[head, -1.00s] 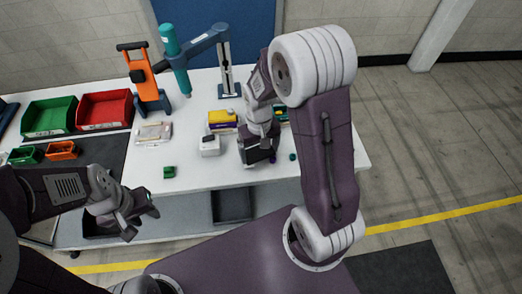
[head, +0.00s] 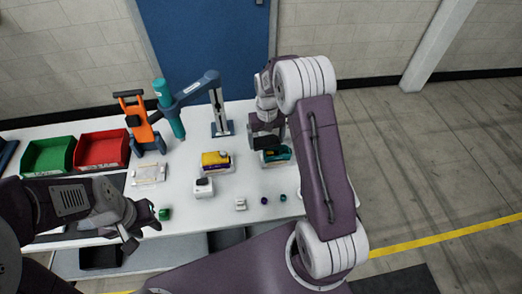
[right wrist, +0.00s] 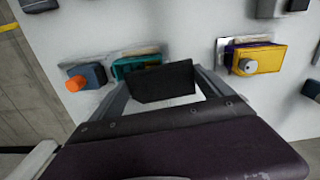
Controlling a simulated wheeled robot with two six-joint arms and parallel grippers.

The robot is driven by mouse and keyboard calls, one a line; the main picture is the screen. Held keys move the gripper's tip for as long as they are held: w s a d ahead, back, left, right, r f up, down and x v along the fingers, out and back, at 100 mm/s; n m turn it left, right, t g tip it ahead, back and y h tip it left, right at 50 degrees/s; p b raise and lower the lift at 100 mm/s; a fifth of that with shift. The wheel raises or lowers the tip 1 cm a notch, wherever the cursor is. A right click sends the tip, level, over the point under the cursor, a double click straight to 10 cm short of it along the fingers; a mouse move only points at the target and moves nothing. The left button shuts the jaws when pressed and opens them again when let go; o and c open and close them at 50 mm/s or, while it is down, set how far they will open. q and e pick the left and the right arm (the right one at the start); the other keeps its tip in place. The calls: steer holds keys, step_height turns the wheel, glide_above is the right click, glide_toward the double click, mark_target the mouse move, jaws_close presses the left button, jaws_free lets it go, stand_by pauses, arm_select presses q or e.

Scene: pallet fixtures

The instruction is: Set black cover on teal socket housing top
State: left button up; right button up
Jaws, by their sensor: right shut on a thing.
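The black cover (right wrist: 163,84) is held between the fingers of my right gripper (head: 266,137); it also shows in the head view (head: 266,143). The teal socket housing (head: 280,155) stands on the white table just beside and below the cover in the head view, partly hidden by it. In the right wrist view the teal housing (right wrist: 124,68) shows beyond the cover's upper edge. The cover appears to be above the table, apart from the housing; the exact gap cannot be told. My left gripper (head: 143,226) is open and empty near the table's front edge.
A yellow and purple housing (head: 215,161) stands left of the teal one. A white block (head: 203,188) and small caps (head: 264,200) lie in front. A blue part with an orange knob (right wrist: 86,78) is beside the teal housing.

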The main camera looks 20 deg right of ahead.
mark_target(278, 140)
steer(key=shift+m, duration=0.6)
steer(key=d+p, duration=0.1)
steer(key=d+r+p, duration=0.1)
steer(key=p, duration=0.1)
steer(key=d+r+p, duration=0.1)
steer(key=d, duration=0.1)
steer(key=shift+s+d+r, duration=0.1)
steer(key=shift+s+r, duration=0.15)
arm_select(q)
step_height(278, 140, up, 7)
arm_select(e)
steer(key=shift+s+d+p, duration=0.1)
steer(key=shift+s+p, duration=0.15)
steer(key=shift+p, duration=0.05)
steer(key=shift+w+f+b, duration=0.15)
steer(key=shift+f+b, duration=0.6)
steer(key=shift+f, duration=0.15)
step_height(278, 140, down, 4)
steer(key=b, duration=0.3)
steer(key=shift+r, duration=0.15)
steer(key=shift+f+b, duration=0.3)
steer(key=shift+f, duration=0.3)
arm_select(q)
step_height(278, 140, down, 5)
steer(key=shift+s+f, duration=0.1)
steer(key=shift+r, duration=0.2)
arm_select(e)
steer(key=shift+r, duration=0.1)
